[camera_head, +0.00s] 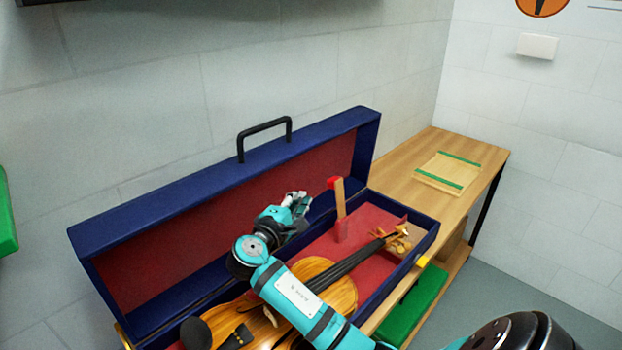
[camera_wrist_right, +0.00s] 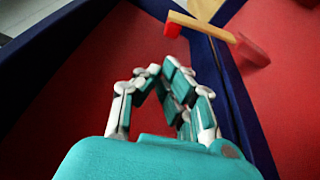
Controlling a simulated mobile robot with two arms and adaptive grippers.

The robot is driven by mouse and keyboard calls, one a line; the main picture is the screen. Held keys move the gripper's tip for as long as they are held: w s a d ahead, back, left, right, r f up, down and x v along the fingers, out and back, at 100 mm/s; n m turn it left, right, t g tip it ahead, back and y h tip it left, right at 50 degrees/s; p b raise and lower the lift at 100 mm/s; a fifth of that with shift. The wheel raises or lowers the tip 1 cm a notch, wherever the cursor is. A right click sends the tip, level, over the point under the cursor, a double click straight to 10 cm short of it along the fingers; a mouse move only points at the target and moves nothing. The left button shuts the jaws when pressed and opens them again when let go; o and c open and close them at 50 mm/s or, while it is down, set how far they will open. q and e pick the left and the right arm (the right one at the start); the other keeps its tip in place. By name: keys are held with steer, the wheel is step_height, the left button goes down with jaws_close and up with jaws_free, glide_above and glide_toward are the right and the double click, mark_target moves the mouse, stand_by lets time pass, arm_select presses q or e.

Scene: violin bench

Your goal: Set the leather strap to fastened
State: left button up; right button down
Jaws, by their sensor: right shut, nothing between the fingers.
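The leather strap (camera_head: 339,199) is a tan strip with a red tip. It stands up from a red block inside the open violin case (camera_head: 415,262), near the lid hinge. In the right wrist view the strap (camera_wrist_right: 200,27) slants across the top, beyond my fingers. My right gripper (camera_head: 303,198) is shut and empty, just left of the strap and apart from it, over the case's hinge side. Its fingertips also show in the right wrist view (camera_wrist_right: 162,66). The violin (camera_head: 340,285) lies in the case, partly hidden by my right arm. My left gripper is out of view.
The case lid (camera_head: 225,180) stands open toward the wall, with a black handle (camera_head: 264,128) on top. The wooden bench (camera_head: 405,177) has free room to the right, around a pale panel with green strips (camera_head: 447,171). A green object (camera_head: 412,305) lies below.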

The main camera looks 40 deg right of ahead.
mark_target(337, 198)
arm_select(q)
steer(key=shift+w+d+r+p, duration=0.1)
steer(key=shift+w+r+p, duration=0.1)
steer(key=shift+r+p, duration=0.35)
arm_select(e)
steer(key=x, duration=1)
